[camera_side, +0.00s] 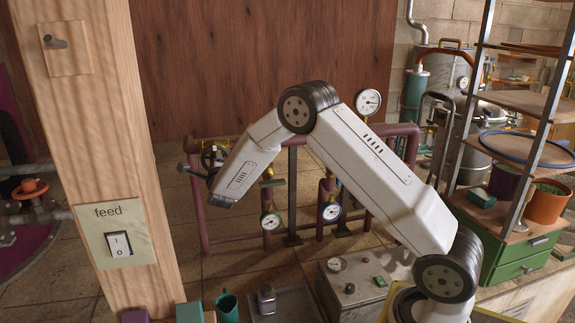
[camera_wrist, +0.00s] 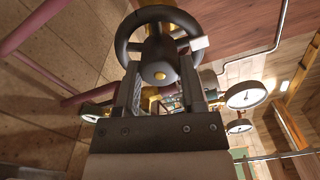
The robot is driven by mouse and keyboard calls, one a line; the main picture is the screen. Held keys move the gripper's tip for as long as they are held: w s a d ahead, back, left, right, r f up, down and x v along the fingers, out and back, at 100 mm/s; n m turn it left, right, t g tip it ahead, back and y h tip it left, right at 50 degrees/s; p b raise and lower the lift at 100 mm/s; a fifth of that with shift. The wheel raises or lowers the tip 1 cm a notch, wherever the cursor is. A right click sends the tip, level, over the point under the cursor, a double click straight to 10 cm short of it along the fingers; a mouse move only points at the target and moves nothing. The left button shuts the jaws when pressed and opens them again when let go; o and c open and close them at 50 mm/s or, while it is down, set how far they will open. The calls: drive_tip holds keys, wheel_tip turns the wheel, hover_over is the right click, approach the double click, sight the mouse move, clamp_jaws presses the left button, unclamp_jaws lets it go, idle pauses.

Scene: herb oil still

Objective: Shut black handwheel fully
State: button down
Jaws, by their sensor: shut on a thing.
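In the side view the handwheel (camera_side: 213,155) is at the left end of the maroon pipework, partly hidden by my wrist. My gripper (camera_wrist: 162,76) is shut on the handwheel, with one finger at each side of its lower part. In the side view my gripper (camera_side: 192,170) is small and partly hidden.
Maroon pipes (camera_side: 300,139) with several dial gauges run behind and below my arm. A wooden post (camera_side: 105,150) with a feed switch (camera_side: 118,245) stands at left. Shelving with pots (camera_side: 547,203) stands at right. A metal box (camera_side: 350,285) is below the arm.

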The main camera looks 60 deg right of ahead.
drive_tip(key=shift+c, duration=1)
unclamp_jaws()
drive_tip(key=v, duration=0.7)
drive_tip(key=shift+s+a, duration=0.3)
